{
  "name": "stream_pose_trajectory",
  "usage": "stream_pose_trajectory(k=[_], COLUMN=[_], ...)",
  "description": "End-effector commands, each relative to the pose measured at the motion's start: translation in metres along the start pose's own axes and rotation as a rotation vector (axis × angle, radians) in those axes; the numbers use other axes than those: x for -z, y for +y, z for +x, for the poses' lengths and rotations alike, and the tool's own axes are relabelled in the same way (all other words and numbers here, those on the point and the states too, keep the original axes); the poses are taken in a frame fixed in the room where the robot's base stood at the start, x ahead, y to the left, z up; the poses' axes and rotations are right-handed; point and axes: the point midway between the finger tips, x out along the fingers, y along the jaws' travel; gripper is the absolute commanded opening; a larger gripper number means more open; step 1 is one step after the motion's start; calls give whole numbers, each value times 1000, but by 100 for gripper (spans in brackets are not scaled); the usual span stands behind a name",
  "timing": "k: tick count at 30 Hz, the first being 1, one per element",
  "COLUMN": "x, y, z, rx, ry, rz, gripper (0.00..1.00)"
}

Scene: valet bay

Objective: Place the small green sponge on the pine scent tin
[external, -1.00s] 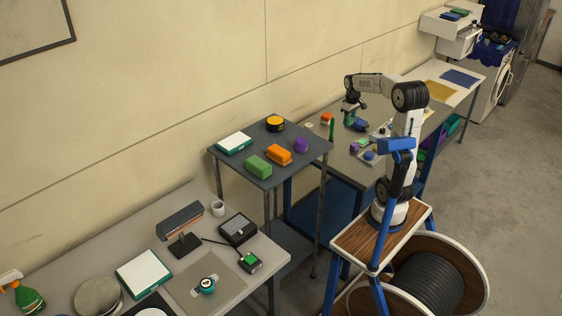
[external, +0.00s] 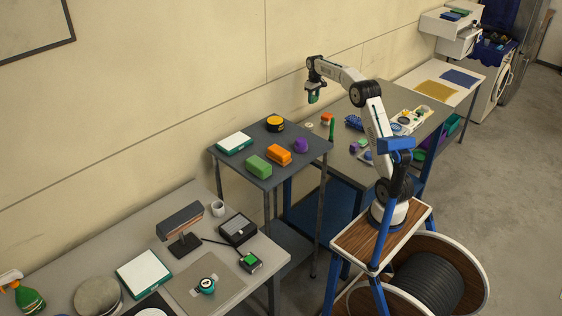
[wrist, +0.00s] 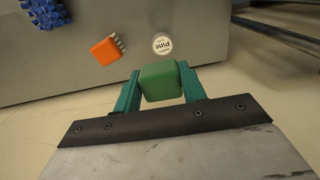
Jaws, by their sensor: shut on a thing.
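My gripper (wrist: 158,88) is shut on the small green sponge (wrist: 161,82), with a teal finger on each side of it. In the external view my gripper (external: 313,95) is in the air above the far end of the grey workbench, near the wall. The pine scent tin (wrist: 161,44) is a small round pale tin labelled "Pine", standing on the bench just beyond the sponge in the wrist view. In the external view the tin (external: 309,125) is tiny, below my gripper. The sponge is held apart from the tin.
An orange block-like object with bristles (wrist: 106,50) lies left of the tin, and a blue textured object (wrist: 45,12) further left. A dark green upright object (external: 331,130) stands on the workbench. A dark side table (external: 243,168) holds a larger green block (external: 258,166).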

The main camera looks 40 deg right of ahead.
Motion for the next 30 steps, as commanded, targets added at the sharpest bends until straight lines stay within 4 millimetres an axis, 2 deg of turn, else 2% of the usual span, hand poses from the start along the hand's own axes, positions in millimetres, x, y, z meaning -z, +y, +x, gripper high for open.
stream_pose_trajectory(k=[5,12,17,24,30], x=[18,16,16,16,16], y=[-1,-1,-1,-1,-1], z=[11,47,63,101,122], rx=[1,1,1,1,1], ry=[-2,-2,-1,-2,-2], rz=[1,1,0,0,0], gripper=[20,20,20,20,20])
